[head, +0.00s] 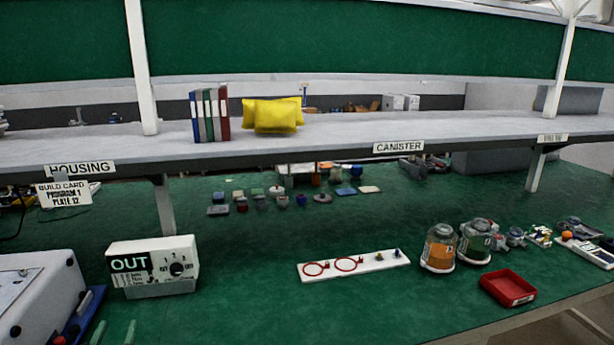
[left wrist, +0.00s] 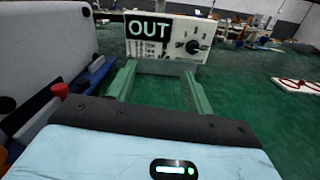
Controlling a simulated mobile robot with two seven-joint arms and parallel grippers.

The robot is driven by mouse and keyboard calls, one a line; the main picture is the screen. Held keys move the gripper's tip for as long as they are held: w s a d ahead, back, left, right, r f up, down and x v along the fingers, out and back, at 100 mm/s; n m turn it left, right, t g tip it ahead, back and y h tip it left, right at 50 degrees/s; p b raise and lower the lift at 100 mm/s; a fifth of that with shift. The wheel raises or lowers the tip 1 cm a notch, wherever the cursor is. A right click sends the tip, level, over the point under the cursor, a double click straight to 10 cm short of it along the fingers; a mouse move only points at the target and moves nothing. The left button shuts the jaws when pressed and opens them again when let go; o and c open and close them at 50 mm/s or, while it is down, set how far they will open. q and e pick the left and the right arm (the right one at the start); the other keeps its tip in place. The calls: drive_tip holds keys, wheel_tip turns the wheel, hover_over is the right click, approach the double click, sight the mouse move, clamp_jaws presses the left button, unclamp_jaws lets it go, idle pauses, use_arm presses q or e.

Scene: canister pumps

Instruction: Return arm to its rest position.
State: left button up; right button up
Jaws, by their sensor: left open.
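My left gripper (head: 116,327) shows only as two green fingertips at the bottom left of the head view. In the left wrist view my left gripper (left wrist: 159,72) is open, with its two green fingers apart and nothing between them. It is over the green bench, in front of the white OUT box (head: 152,268). That box has a dial and also shows ahead of the fingers in the left wrist view (left wrist: 168,38). My right gripper is in neither view.
A white machine (head: 38,290) stands close left of the fingers. A white board with red rings (head: 353,265), two canisters (head: 439,248) (head: 475,241) and a red tray (head: 508,288) are farther right. A shelf (head: 330,140) spans above. Green bench is clear between box and board.

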use_arm(q)
drive_tip(key=s+a+r+m+y, duration=0.1)
drive_tip(key=a+r, duration=0.2)
drive_tip(key=a, duration=0.3)
drive_tip(key=a+r+m, duration=0.1)
drive_tip(key=a+r, duration=0.2)
drive_tip(key=a, duration=0.2)
drive_tip(key=s+d+f+n+g+h, duration=0.2)
drive_tip(key=s+d+f+n+g, duration=0.15)
drive_tip(key=s+f+n, duration=0.55)
drive_tip(key=s+d+f+n+g+h, duration=0.25)
drive_tip(key=s+d+f+n, duration=0.3)
drive_tip(key=s+f, duration=0.5)
drive_tip(key=s+d+f+n+g+h, duration=0.1)
drive_tip(key=s+d+f+n+g, duration=0.1)
drive_tip(key=s+d+n, duration=0.35)
drive_tip(key=s+d+f+n+g+h, duration=0.2)
drive_tip(key=s+n, duration=0.4)
drive_tip(key=s, duration=0.2)
drive_tip(key=s+d+f+n, duration=0.1)
drive_tip(key=d+n, duration=0.3)
drive_tip(key=d, duration=0.5)
drive_tip(key=s+d+f+n+t, duration=0.1)
drive_tip(key=d+n, duration=0.3)
drive_tip(key=d, duration=0.5)
drive_tip(key=shift+s+f+n, duration=0.3)
drive_tip(key=shift+s+f, duration=0.05)
drive_tip(key=shift+f, duration=0.05)
